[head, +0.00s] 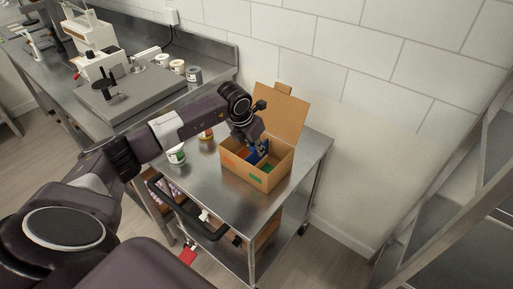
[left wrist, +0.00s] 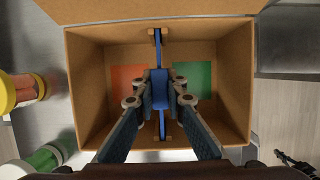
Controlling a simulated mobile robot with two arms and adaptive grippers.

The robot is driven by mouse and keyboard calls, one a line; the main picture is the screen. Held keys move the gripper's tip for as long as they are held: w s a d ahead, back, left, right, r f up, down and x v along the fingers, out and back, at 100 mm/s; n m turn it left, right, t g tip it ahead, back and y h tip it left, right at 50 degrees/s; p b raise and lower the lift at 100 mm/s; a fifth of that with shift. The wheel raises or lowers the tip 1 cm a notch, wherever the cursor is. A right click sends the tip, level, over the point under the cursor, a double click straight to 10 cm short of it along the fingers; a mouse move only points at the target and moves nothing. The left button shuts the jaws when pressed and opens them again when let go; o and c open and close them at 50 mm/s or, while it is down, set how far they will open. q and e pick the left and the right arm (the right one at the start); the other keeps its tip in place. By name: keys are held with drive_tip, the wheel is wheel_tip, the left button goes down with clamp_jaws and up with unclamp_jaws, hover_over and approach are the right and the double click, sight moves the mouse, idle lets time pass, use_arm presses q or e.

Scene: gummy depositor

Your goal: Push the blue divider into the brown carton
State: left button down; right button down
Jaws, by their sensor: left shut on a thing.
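The brown carton (head: 243,171) stands open on a steel cart, its lid flap raised at the back. In the left wrist view the carton (left wrist: 91,112) is seen from above, with an orange patch on the left of its floor and a green patch on the right. The blue divider (left wrist: 157,48) stands on edge across the middle of the carton, between the two patches. My left gripper (left wrist: 160,88) is shut on the divider's thicker middle block, at the carton's opening in the head view (head: 258,152). How deep the divider sits is hard to tell.
A wall is behind. A metal rack (head: 440,170) stands at the right. The cart top in front of the carton is clear.

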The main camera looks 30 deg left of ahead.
use_arm(q)
drive_tip(key=shift+f, duration=0.3)
drive_tip(key=c, duration=1.9)
unclamp_jaws()
drive_tip(key=v, duration=1.2)
drive_tip(key=shift+r, duration=0.1)
drive_tip(key=shift+d, duration=0.1)
